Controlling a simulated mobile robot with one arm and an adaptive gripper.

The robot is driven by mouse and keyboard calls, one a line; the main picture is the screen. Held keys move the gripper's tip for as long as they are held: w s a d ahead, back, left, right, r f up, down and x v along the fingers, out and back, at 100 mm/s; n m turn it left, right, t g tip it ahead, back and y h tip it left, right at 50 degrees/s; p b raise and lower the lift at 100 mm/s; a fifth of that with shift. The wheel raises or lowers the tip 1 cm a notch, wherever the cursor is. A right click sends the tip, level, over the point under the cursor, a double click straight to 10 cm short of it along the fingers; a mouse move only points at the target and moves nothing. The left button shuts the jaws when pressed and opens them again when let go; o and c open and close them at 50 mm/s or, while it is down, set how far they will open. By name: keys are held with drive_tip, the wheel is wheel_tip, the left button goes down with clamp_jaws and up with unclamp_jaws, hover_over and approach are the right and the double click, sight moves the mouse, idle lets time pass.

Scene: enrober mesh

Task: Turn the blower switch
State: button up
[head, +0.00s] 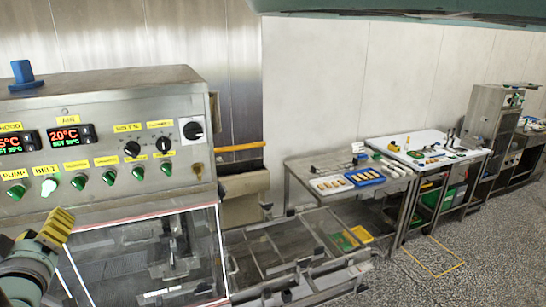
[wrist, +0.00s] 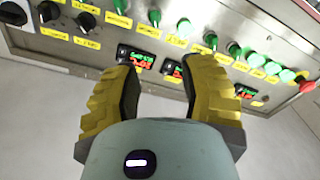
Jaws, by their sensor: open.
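The control panel (head: 110,145) of the steel machine has a row of green switches under yellow labels. I can read PUMP over the leftmost switch (head: 16,191) and BELT over a brighter one (head: 48,186). My gripper (head: 45,228) is at the lower left, below the row. In the wrist view my gripper (wrist: 163,75) is open and empty, its yellow fingers apart before the panel, which appears upside down.
Two temperature displays (head: 72,136) and black knobs (head: 131,149) sit above the switches. A red button (wrist: 308,86) shows in the wrist view. A clear guard (head: 150,260) stands below the panel. A mesh conveyor (head: 300,245) and a table (head: 300,165) lie to the right.

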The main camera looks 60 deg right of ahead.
drive_tip(key=d, duration=0.1)
drive_tip(key=b, duration=0.5)
approach(77, 187)
drive_tip(key=x, duration=0.5)
drive_tip(key=shift+w+d+r, duration=0.25)
drive_tip(key=shift+r, duration=0.05)
drive_tip(key=p+x, duration=0.2)
drive_tip(key=x, duration=0.1)
drive_tip(key=shift+w+d+f, duration=0.1)
drive_tip(key=shift+w+d, duration=0.15)
drive_tip(key=shift+w+d+f+p, duration=0.1)
drive_tip(key=shift+w+d+p, duration=0.25)
drive_tip(key=shift+w, duration=0.1)
drive_tip(key=shift+o, duration=0.4)
drive_tip(key=shift+a, duration=0.1)
clamp_jaws()
drive_tip(key=shift+a, duration=0.1)
